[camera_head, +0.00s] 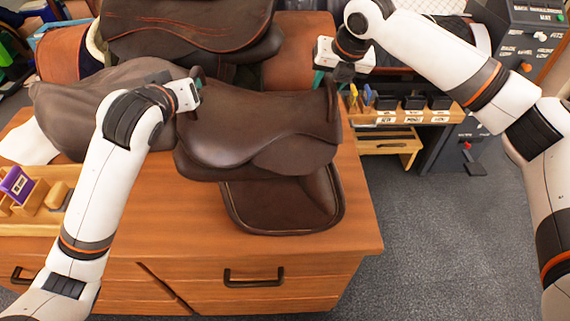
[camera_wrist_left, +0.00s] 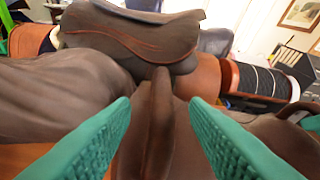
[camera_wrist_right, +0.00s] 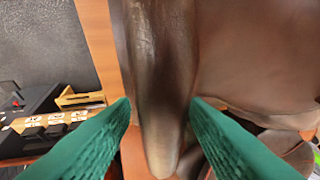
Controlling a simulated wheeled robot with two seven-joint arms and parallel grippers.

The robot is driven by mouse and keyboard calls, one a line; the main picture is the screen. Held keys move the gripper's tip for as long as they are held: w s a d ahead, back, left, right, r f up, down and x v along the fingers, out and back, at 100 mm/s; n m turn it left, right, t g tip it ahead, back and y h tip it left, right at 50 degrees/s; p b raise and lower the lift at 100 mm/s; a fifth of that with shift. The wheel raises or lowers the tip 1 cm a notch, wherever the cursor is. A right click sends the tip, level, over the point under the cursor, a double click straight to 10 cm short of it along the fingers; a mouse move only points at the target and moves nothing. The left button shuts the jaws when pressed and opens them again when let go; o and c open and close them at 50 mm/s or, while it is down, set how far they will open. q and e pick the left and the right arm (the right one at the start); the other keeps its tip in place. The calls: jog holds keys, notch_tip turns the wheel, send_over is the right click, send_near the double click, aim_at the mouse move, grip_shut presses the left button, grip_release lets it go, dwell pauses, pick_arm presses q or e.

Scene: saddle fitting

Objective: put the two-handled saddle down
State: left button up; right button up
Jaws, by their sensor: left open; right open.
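The two-handled saddle (camera_head: 255,130) is dark brown leather and sits level over the wooden cabinet top (camera_head: 130,215), its lower flap against the wood. Whether its underside bears fully on the cabinet is hidden. My left gripper (camera_head: 196,88) is at the saddle's left handle. In the left wrist view that handle (camera_wrist_left: 157,120) stands between the open teal fingers, with gaps on both sides. My right gripper (camera_head: 322,78) is at the right handle (camera_head: 332,100). In the right wrist view this handle (camera_wrist_right: 163,90) lies between the open fingers, close to the right one.
A grey-brown saddle (camera_head: 85,105) lies close on the left, and another dark saddle (camera_head: 185,25) stands behind. A wooden holder with a purple item (camera_head: 17,186) is at the left edge. A bin rack (camera_head: 405,117) stands at right. The cabinet's front strip is clear.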

pick_arm(q)
jog(key=v, duration=0.6)
jog(key=shift+s, duration=0.2)
pick_arm(e)
jog(key=v, duration=1.2)
